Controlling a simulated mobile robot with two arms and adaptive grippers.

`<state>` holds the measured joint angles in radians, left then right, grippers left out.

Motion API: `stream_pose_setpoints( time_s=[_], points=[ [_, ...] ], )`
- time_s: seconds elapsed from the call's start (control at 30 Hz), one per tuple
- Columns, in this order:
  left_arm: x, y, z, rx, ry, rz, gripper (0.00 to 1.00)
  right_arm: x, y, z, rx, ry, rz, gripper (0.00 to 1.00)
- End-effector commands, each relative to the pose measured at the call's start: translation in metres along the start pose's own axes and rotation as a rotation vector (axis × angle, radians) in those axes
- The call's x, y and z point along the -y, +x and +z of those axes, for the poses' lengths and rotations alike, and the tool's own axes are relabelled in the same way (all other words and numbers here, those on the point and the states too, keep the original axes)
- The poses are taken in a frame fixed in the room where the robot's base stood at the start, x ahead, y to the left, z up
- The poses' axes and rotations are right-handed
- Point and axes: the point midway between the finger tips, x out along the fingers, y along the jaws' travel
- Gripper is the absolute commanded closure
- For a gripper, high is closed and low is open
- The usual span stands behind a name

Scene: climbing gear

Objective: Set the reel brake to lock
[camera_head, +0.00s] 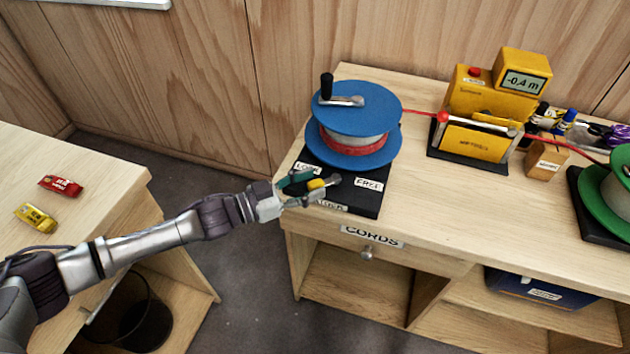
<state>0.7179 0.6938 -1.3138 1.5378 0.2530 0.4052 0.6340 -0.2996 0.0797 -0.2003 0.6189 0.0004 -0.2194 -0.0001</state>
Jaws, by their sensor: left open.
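The blue reel (361,103) stands on a black base (365,201) at the left end of the cords table, with red cord wound on it and a crank on top. The base carries a "LOCK" label on its left and a "FREE" label (369,184) on its right. A small lever with a grey knob (334,180) shows at the base's front, between the labels and nearer "FREE". My left gripper (322,185) is open at the front of the base, its fingers by the lever. A yellow part (316,184) shows between the fingers. Whether they touch the lever I cannot tell.
Red cord runs right from the reel through a yellow meter (477,140) reading "-0.4 m" to a green reel (617,195). A drawer labelled "CORDS" (371,236) is below. Another table (95,172) at left holds red and yellow packets. A dark bin stands under it.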

Motion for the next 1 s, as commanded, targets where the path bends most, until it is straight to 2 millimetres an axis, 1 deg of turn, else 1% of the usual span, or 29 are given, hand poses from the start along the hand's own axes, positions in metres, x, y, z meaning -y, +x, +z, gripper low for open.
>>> stream_pose_setpoints(
  time_s=[0.03, 0.2, 0.3, 0.43, 0.6, 1.0],
  points=[
    [0.001, -0.012, 0.001, 0.004, -0.001, -0.003, 0.5, 0.0, 0.0, 0.0, 0.0, 0.0, 0.0, 0.5],
    [0.001, -0.049, 0.001, 0.003, 0.0, -0.002, 0.5, 0.0, 0.0, 0.0, 0.0, 0.0, 0.0, 0.5],
    [0.0, -0.069, 0.001, 0.003, -0.001, -0.002, 0.5, 0.0, 0.0, 0.0, 0.0, 0.0, 0.0, 0.5],
    [0.0, -0.089, 0.001, 0.002, 0.0, -0.001, 0.5, 0.0, 0.0, 0.0, 0.0, 0.0, 0.001, 0.5],
    [0.0, -0.102, 0.0, 0.0, 0.001, 0.0, 0.5, 0.0, 0.0, 0.0, 0.0, 0.0, 0.0, 0.5],
    [0.0, -0.103, 0.0, -0.001, 0.001, 0.001, 0.5, 0.0, 0.0, 0.0, 0.0, 0.0, 0.0, 0.5]
  ],
)
